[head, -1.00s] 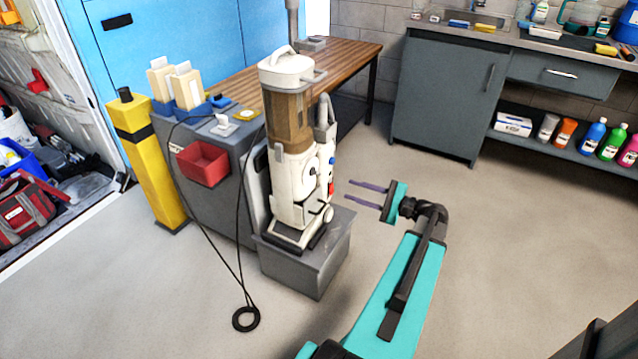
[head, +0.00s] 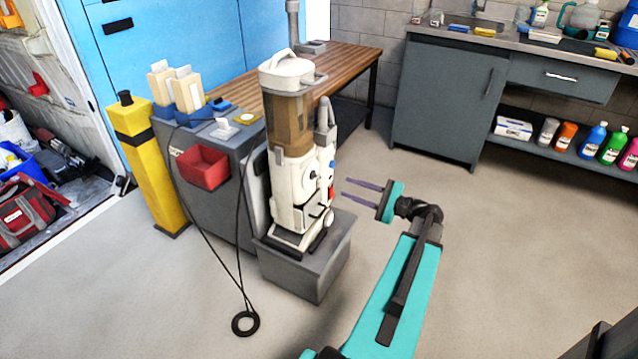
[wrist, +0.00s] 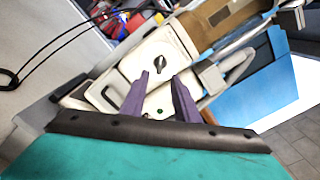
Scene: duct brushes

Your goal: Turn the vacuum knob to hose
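The upright vacuum (head: 295,185) is cream with a brown see-through canister and stands on a grey block. On its front panel, a dark knob (wrist: 170,72) with a pointed grip sits on a pale round dial in the wrist view. In the head view the panel is seen at a slant and the knob is too small to read. My gripper (head: 345,188) is right of the vacuum, its two purple fingers apart and empty, pointing at the panel. In the wrist view the fingertips (wrist: 160,75) appear either side of the dial's lower part; contact is not visible. Dial labels are unreadable.
The grey block (head: 305,272) carries the vacuum. A black cord hangs to a coil (head: 245,323) on the left. The floor to the right is clear up to the grey cabinets (head: 445,95).

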